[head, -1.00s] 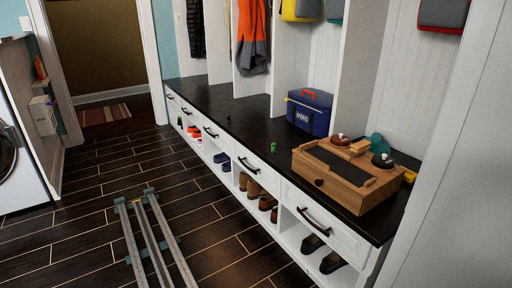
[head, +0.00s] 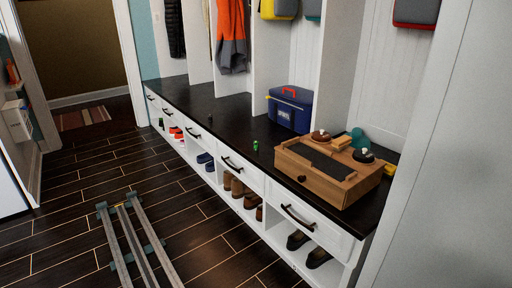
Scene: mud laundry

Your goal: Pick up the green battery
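A small green object (head: 256,145), which looks like the green battery, stands near the front edge of the black bench top (head: 228,128). It is left of the wooden box and in front of the blue bag. It is too small to make out detail. My gripper is not in view.
A wooden box (head: 322,178) with shoe-care items on top stands at the right of the bench. A blue bag (head: 290,108) stands behind. Shoes (head: 238,186) fill cubbies below the drawers. My rails (head: 133,243) run along the open dark floor.

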